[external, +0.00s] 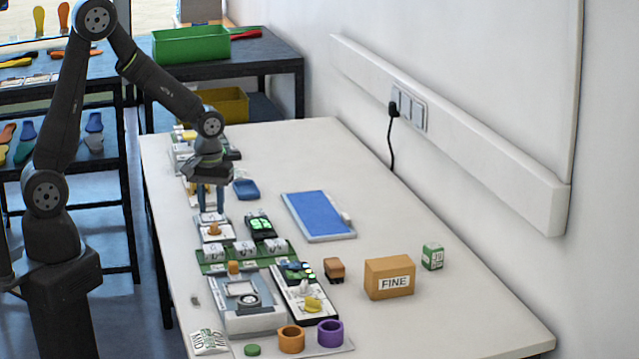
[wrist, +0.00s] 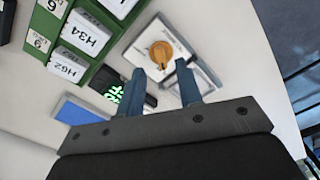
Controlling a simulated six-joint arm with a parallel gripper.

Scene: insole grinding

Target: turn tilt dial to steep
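An orange-brown dial (wrist: 160,53) sits on a white panel (wrist: 145,38) in the wrist view. It also shows in the external view (external: 214,229), on a small white panel near the table's left edge. Which dial is the tilt dial cannot be read from labels. My gripper (external: 211,208) points down just behind that dial in the external view. In the wrist view its two blue fingers (wrist: 159,70) are apart, with nothing between them. The dial lies just beyond the fingertips, not visibly touched. The dial's markings are too small to read.
A dark device with a green display (external: 260,225) stands right of the dial. A green board with white labelled blocks (external: 215,265) lies in front. A blue pad (external: 320,213), a FINE box (external: 389,278) and coloured rings (external: 291,338) stand farther off. The table's right side is largely clear.

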